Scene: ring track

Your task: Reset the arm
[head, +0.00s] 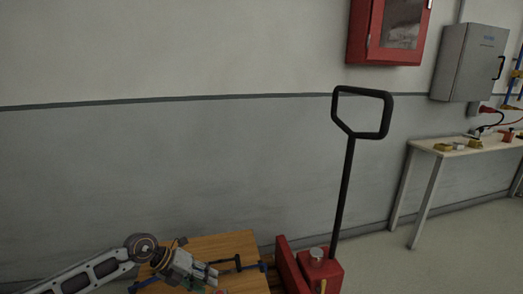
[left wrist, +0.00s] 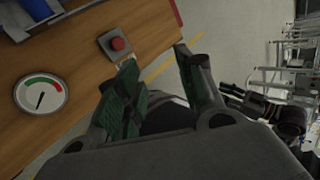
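My left arm comes in low at the left of the head view. Its gripper (head: 212,272) is over the near part of a wooden table (head: 222,247). In the left wrist view the two green-padded fingers of this gripper (left wrist: 157,60) stand apart with nothing between them. The wooden top (left wrist: 72,65) lies beyond them. A dark, jointed form at the right of that view looks like my right gripper (left wrist: 247,99); its fingers are too small and dark to read. My right arm does not show in the head view.
On the wooden top are a round gauge (left wrist: 41,94) and a red button on a grey box (left wrist: 115,45). A red pallet jack with a black handle (head: 345,190) stands right of the table. A bench (head: 455,149) and red wall cabinet (head: 358,35) are farther right.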

